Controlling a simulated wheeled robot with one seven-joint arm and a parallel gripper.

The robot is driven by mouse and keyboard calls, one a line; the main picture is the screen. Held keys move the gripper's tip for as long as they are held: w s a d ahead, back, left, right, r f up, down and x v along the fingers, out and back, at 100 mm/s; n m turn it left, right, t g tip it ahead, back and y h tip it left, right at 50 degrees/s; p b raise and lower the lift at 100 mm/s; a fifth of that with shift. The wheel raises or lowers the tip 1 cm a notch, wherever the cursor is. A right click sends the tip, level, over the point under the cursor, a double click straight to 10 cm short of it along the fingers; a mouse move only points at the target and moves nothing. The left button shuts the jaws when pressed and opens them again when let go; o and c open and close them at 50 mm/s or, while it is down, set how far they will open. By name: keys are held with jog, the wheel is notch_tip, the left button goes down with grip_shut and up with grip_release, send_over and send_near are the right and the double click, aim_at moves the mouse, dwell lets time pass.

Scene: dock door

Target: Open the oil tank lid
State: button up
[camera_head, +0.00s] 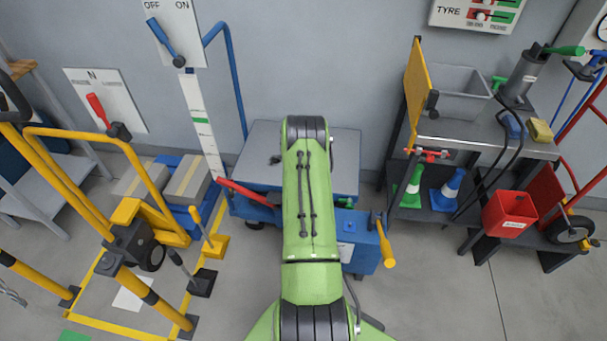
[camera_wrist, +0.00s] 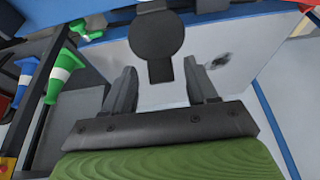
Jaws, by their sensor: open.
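In the wrist view, a dark round disc with a straight tab (camera_wrist: 157,45) lies over a pale grey surface; it looks like the oil tank lid, seen flat. My gripper (camera_wrist: 160,78) is open, with one finger on each side of the tab's end. I cannot tell whether the fingers are level with the tab or above it, and I see no contact. In the head view, my green arm reaches over a blue cabinet with a grey top (camera_head: 258,142) and hides the disc and my gripper.
A red lever (camera_head: 245,193) and a yellow-handled lever (camera_head: 385,243) are on the blue cabinet. A dark bench (camera_head: 470,143) with cones below stands at right, beside a red bin (camera_head: 510,214). A yellow rail frame (camera_head: 75,137) stands at left. Some floor at lower right is clear.

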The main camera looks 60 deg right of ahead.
jog(key=p+v, duration=0.4)
jog(key=v, duration=1.1)
jog(key=shift+a+r, duration=0.2)
jog(key=shift+r, duration=0.15)
jog(key=shift+s, duration=0.15)
